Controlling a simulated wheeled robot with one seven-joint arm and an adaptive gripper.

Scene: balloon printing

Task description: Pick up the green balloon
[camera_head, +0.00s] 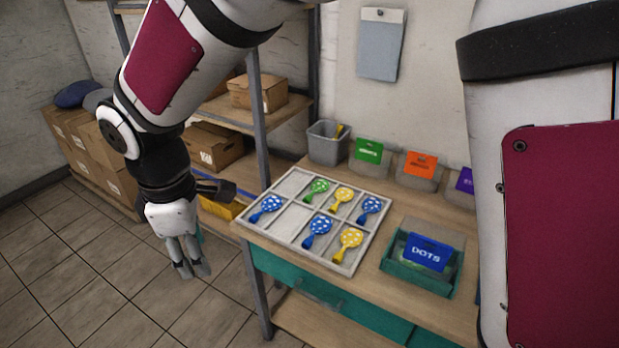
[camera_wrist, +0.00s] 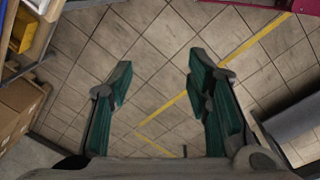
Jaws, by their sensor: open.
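The green balloon (camera_head: 317,189) lies flat, with white dots, in a back-row compartment of the white divided tray (camera_head: 345,269) on the workbench. A yellow balloon (camera_head: 342,198) lies just right of it. A blue balloon (camera_head: 267,207) lies to its left in the tray. My gripper (camera_head: 192,270) hangs left of the bench, over the floor, pointing down and apart from the tray. In the wrist view my gripper (camera_wrist: 156,85) shows its two green-padded fingers spread, with only floor tiles between them. No balloon shows in the wrist view.
More blue and yellow balloons lie in the tray. A teal box with a blue DOTS card (camera_head: 428,252) stands right of it. Behind are a grey bin (camera_head: 328,143) and bins with green (camera_head: 369,151) and orange (camera_head: 420,164) cards. Shelves with cardboard boxes (camera_head: 213,145) stand behind my arm.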

